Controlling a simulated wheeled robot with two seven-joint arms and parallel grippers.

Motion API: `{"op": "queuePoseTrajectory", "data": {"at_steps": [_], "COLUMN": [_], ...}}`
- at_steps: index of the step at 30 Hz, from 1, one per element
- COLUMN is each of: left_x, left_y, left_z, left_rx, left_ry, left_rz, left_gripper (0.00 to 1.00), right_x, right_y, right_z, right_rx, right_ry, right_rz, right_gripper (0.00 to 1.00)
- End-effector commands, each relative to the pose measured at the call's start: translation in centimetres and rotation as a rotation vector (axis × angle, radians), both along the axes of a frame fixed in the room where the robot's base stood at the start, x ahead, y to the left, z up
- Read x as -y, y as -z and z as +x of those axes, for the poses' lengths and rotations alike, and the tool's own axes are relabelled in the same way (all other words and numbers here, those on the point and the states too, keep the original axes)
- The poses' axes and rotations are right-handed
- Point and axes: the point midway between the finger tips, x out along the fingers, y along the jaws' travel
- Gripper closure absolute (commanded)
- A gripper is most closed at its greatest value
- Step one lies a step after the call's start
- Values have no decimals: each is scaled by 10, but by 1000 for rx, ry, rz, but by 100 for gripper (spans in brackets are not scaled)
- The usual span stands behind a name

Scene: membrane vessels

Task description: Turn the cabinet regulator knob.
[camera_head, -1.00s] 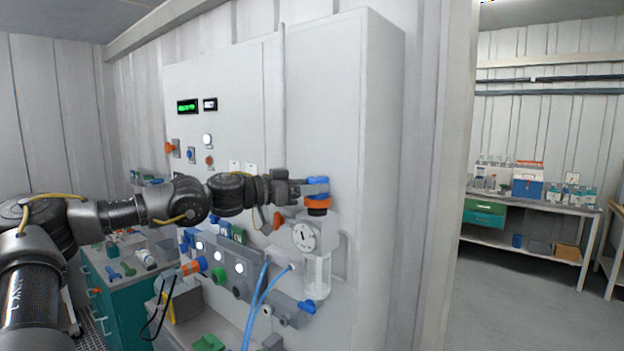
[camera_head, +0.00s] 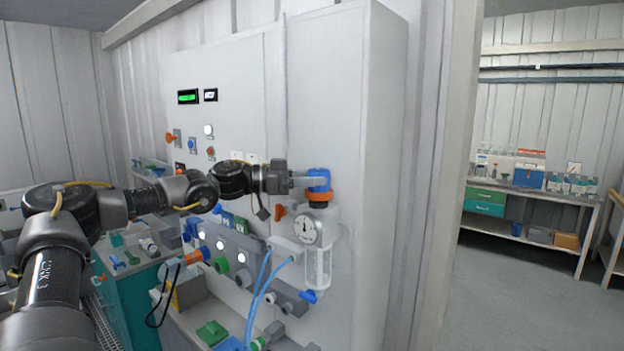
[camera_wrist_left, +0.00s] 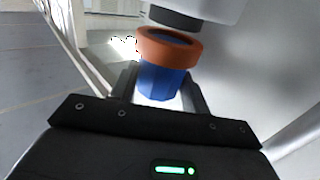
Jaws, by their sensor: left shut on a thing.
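The regulator knob (camera_head: 318,179) is blue with an orange collar and sits on top of the regulator on the grey cabinet's face. A round white gauge (camera_head: 308,230) and a clear bowl (camera_head: 318,264) are below it. My left gripper (camera_head: 313,184) reaches in from the left and is shut on the knob. In the left wrist view the blue knob (camera_wrist_left: 162,84) lies between the two fingers of my left gripper (camera_wrist_left: 160,92), with the orange collar (camera_wrist_left: 168,46) beyond it. My right gripper is not in view.
The grey cabinet (camera_head: 345,110) fills the middle. A teal cart (camera_head: 125,290) stands at lower left. A workbench (camera_head: 540,192) stands far right, with open floor before it.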

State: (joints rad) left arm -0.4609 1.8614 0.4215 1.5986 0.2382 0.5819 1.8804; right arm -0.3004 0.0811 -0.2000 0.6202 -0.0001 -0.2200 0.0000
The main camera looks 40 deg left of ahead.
Motion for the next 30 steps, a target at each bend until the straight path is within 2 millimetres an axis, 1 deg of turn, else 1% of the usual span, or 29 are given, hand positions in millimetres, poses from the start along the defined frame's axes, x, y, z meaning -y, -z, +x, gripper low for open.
{"op": "queuePoseTrajectory", "data": {"at_steps": [2,3,8,15,19,23,30], "left_x": [0,0,0,0,-5,-15,-39], "left_y": [0,0,0,0,0,1,1], "left_z": [0,0,0,0,-4,-15,-41], "left_rx": [0,0,0,1,2,5,8], "left_ry": [-1,-1,-1,-2,-4,-5,-2], "left_rz": [0,0,0,-1,-1,-3,-5], "left_gripper": [76,52,31,31,31,31,31], "right_x": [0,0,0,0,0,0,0], "right_y": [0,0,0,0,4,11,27], "right_z": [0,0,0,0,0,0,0], "right_rx": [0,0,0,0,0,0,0], "right_ry": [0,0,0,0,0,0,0], "right_rz": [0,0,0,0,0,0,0], "right_gripper": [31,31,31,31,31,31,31]}}
